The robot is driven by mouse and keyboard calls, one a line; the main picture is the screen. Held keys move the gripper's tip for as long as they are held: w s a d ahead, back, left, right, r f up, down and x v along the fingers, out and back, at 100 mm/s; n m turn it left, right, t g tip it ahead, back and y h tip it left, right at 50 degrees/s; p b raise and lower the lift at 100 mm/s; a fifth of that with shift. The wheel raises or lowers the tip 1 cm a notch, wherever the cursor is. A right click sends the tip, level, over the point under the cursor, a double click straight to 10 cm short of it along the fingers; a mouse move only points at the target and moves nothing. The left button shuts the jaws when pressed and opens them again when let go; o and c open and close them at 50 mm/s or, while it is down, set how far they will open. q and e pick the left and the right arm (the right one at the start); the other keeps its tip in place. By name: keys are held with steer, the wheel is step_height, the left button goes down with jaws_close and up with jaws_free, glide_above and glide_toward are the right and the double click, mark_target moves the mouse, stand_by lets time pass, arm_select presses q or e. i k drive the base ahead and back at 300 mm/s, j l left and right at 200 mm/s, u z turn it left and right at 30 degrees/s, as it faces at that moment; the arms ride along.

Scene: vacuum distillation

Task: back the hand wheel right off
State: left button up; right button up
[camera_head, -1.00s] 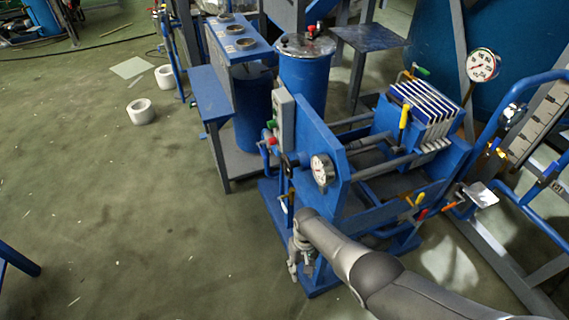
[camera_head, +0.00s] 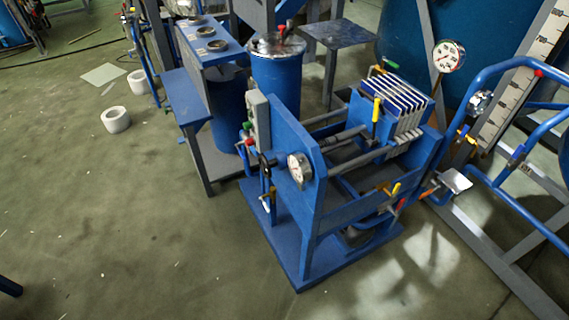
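The blue filter press (camera_head: 320,211) stands on the floor right of the picture's middle. It has a blue end plate on its left and a stack of blue and white plates (camera_head: 398,97) on its right. A screw shaft (camera_head: 345,137) runs between the end plate and the stack. Neither of my grippers is in view.
A blue bench (camera_head: 186,97) stands left of the press. White rings (camera_head: 116,120) lie on the floor. The floor in front and to the left is open.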

mark_target(266, 165)
steer(key=i+j+z, duration=0.1)
steer(key=z, duration=1.6)
steer(key=j+z, duration=0.85)
steer(key=k+j+z, duration=0.1)
steer(key=j+z, duration=0.2)
steer(key=z, duration=0.15)
steer(key=k+j+z, duration=0.15)
steer(key=j+z, duration=0.25)
